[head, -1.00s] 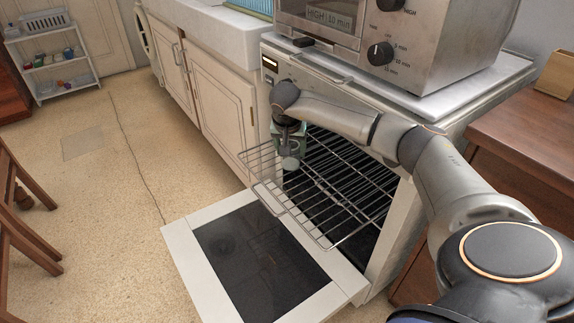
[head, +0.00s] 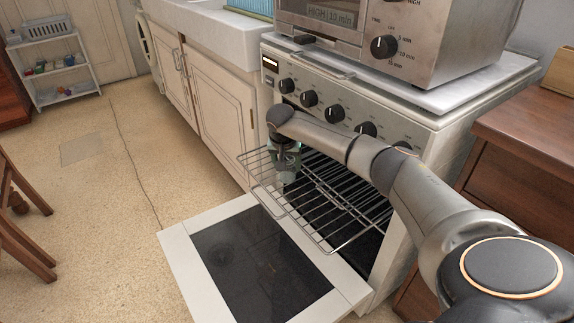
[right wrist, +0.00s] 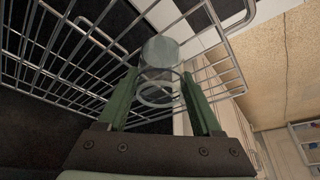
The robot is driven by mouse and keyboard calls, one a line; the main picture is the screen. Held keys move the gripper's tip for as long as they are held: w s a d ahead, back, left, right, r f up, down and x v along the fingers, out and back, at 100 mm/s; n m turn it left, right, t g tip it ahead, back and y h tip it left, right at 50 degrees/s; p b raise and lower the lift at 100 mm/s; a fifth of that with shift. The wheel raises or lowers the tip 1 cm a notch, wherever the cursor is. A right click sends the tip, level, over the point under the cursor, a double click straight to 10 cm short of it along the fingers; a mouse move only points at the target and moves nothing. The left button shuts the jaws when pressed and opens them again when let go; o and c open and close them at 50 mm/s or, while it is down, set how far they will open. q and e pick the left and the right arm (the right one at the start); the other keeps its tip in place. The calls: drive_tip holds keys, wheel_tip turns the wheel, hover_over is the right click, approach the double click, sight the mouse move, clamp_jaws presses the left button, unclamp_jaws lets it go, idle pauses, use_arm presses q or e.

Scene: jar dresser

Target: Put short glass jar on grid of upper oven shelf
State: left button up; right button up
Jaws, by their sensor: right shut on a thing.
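My right gripper (head: 286,158) reaches down over the left part of the pulled-out upper oven shelf. It is shut on the short glass jar (head: 285,178), which is clear and small in the head view. In the right wrist view the round glass jar (right wrist: 161,52) sits between the two green fingers of the right gripper (right wrist: 158,76), with the wire grid around and behind it. The upper oven shelf (head: 330,240) is a metal wire grid sticking out of the open oven. I cannot tell whether the jar's base touches the wires. My left gripper is not in view.
The oven door (head: 345,290) hangs open below the shelf. A microwave-like oven (head: 440,45) stands on the stove top. Stove knobs (head: 309,98) line the front above the shelf. A wooden cabinet (head: 520,140) stands at right.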

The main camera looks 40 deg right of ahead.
drive_tip(key=shift+f, duration=0.15)
drive_tip(key=o, duration=1.5)
